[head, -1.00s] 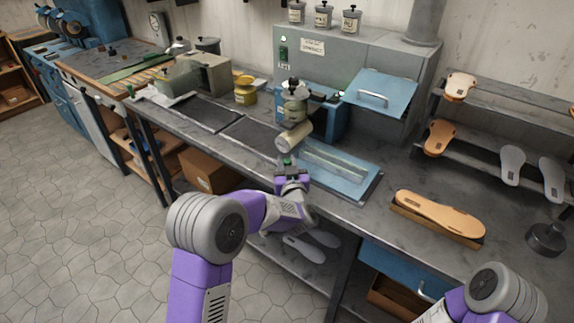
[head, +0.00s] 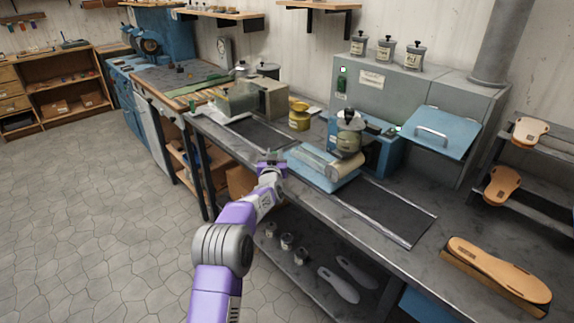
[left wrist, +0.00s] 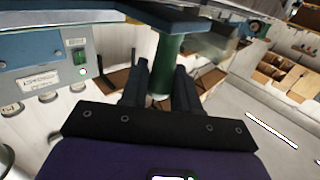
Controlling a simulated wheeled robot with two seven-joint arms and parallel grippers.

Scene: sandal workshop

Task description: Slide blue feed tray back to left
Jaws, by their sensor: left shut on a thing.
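The blue feed tray (head: 312,173) lies on its dark track, partly beneath the pale roller (head: 332,164) of the blue press (head: 378,150). Bare track shows on both sides of it. My left gripper (head: 272,160) is at the tray's left end, at the bench's front edge. In the left wrist view, its two dark fingers (left wrist: 161,85) are shut on a green handle (left wrist: 167,62) below the blue tray's underside (left wrist: 170,17). The roller hides part of the tray. My right gripper is out of view.
The bare right track (head: 388,210) and left track (head: 262,133) are clear. A yellow pot (head: 299,118) stands behind the track. An orange sole (head: 498,272) lies at the right. Grey soles and small tins (head: 287,241) are on the lower shelf.

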